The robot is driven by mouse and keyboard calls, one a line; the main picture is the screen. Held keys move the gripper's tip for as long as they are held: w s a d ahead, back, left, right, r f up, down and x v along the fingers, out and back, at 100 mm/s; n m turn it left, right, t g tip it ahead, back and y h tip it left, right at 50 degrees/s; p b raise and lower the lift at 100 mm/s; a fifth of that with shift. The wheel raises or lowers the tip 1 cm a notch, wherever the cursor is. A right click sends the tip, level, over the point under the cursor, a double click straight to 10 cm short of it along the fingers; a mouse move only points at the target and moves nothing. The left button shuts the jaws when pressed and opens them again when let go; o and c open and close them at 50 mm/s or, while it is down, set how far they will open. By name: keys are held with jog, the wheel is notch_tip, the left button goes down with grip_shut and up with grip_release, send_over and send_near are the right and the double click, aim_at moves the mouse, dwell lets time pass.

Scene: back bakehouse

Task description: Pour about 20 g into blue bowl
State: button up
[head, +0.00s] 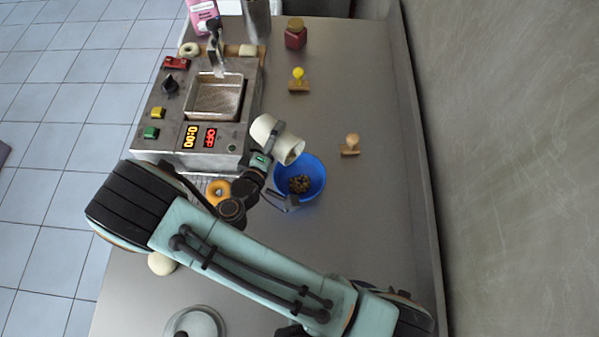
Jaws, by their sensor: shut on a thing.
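A cream cup (263,128) is in my gripper (270,146), which is shut on it. The cup lies tipped well over on its side, with its open mouth facing lower right, above the upper left edge of the blue bowl (317,180). The bowl stands on the grey worktop, partly behind my gripper. Small dark brown and yellowish pieces (300,184) lie in the bowl's bottom. The inside of the cup shows only in part, so I cannot tell what is left in it. No falling stream shows clearly.
A metal fryer (213,97) with a basket and a lit display stands left of the cup. Wooden stamps (350,145) (298,80) and a red jar (295,35) stand on the worktop (370,220). A ring doughnut (218,190) lies close to my wrist. A wall borders the right side.

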jog(key=shift+s+d+r+m+t, duration=0.15)
jog(key=shift+r+m+t, duration=0.15)
jog(key=shift+m, duration=0.1)
dwell(1.4)
